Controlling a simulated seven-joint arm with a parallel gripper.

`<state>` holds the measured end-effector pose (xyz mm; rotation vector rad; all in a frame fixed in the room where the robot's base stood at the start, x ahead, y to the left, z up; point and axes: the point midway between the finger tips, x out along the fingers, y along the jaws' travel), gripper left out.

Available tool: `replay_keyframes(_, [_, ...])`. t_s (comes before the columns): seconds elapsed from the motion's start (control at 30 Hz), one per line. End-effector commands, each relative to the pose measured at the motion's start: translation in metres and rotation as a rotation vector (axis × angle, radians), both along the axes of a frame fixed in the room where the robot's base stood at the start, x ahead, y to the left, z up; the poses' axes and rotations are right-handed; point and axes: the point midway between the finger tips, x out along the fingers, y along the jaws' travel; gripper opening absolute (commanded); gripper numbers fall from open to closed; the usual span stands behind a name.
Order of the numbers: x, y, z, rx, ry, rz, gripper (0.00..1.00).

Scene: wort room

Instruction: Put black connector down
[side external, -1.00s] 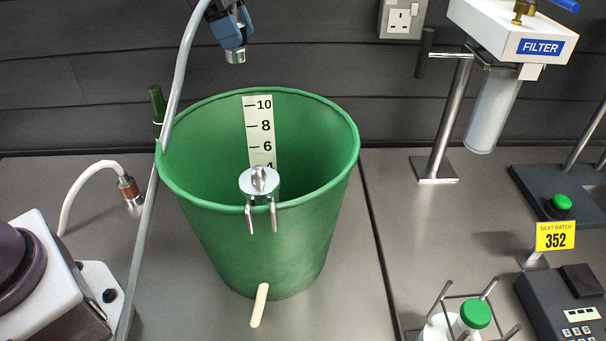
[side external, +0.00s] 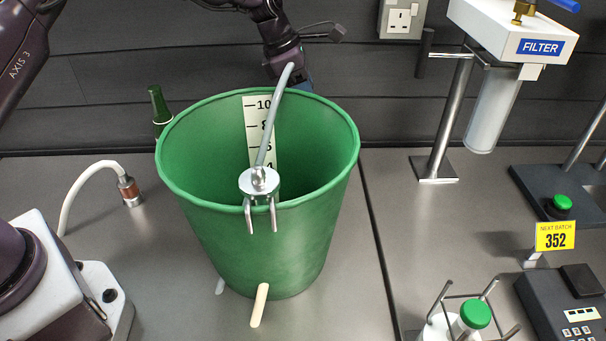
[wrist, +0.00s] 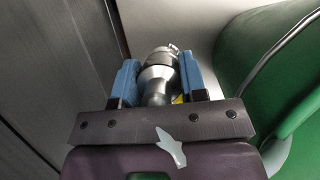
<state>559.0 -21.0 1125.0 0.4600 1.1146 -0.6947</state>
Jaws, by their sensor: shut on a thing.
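My gripper (wrist: 161,80) is shut on a connector (wrist: 157,84) between its blue fingers. In the wrist view the connector looks silver-grey rather than black, with a ring near its far end. In the side view my gripper (side external: 305,86) is low behind the back right rim of the green bucket (side external: 265,238); the rim hides the fingertips and the connector. Whether the held connector touches the bench cannot be told.
A silver clamp (side external: 259,182) sits on the bucket's front rim, with a grey tube (side external: 274,120) rising above it. A green bottle (side external: 158,105) stands behind the bucket's left side. The filter (side external: 500,95) stands right; bare bench lies between it and the bucket.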

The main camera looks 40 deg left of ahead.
Motion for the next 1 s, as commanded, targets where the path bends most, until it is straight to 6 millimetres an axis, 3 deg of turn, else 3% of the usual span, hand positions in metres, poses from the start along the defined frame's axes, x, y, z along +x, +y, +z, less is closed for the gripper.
replay_keyframes(0.1, [-0.001, 0.001, -0.037, -0.001, 0.006, 0.001, 0.07])
replay_keyframes(0.5, [-0.001, 0.001, -0.111, -0.001, 0.004, 0.002, 0.07])
replay_keyframes(1.0, [0.0, 0.0, -0.168, -0.002, 0.002, 0.0, 0.07])
